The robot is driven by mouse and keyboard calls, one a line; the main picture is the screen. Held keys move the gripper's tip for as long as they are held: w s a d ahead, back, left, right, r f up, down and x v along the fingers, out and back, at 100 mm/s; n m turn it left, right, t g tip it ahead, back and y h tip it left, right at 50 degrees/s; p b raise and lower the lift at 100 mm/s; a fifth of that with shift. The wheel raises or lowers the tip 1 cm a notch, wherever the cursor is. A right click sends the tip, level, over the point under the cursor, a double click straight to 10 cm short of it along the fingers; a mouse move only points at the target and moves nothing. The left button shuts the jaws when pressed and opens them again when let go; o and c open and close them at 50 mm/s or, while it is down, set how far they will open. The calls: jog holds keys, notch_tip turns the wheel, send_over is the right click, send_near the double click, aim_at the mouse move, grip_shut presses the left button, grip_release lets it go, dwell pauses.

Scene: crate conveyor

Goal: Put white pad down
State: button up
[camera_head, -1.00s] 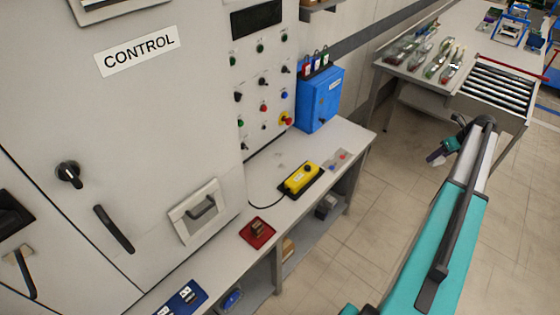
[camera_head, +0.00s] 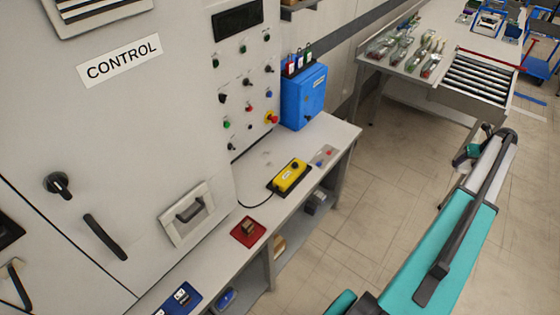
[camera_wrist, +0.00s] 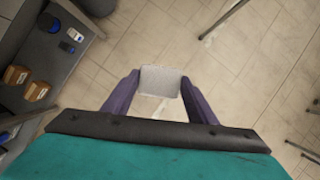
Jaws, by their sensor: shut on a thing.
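The white pad (camera_wrist: 160,80) is pale, small and roughly square. It sits between the two purple fingers of my gripper (camera_wrist: 160,92) in the wrist view, with tiled floor below it. My gripper is shut on it, one finger at each side. In the head view my teal and dark arm reaches out at the right over the floor, and its far end hides the gripper and the pad.
A grey bench (camera_head: 318,147) runs along the control cabinet (camera_head: 130,160). It bears a red tray (camera_head: 239,231), a yellow pendant (camera_head: 288,178) and a blue box (camera_head: 303,95). A roller conveyor (camera_head: 475,80) and a table with bagged items stand at the back right. Open floor lies between.

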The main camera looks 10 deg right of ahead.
dwell(0.3)
jog(key=w+a+r+n+y+b, duration=0.15)
jog(key=w+a+n, duration=0.4)
jog(key=a, duration=0.75)
jog(key=w+a+r+n+g+y+b, duration=0.1)
jog(key=w+a+r+n+y, duration=0.2)
jog(key=w+a, duration=0.75)
jog(key=w+a+r+n+y+b, duration=0.15)
jog(key=a+n, duration=0.45)
jog(key=a, duration=1.1)
jog(key=s+a+r+n+g+b, duration=0.1)
jog(key=a+n, duration=0.4)
jog(key=a, duration=0.7)
jog(key=s+a+r+n+g+b, duration=0.2)
jog(key=a+n, duration=0.3)
jog(key=a, duration=0.8)
jog(key=s+a+r+n+g+b, duration=0.1)
jog(key=a+n, duration=0.5)
jog(key=a, duration=0.6)
notch_tip(320, 180, up, 3)
jog(key=shift+s+a+f+g+h+b, duration=0.15)
jog(key=shift+s+g+h+b, duration=0.15)
jog(key=shift+s+g, duration=0.65)
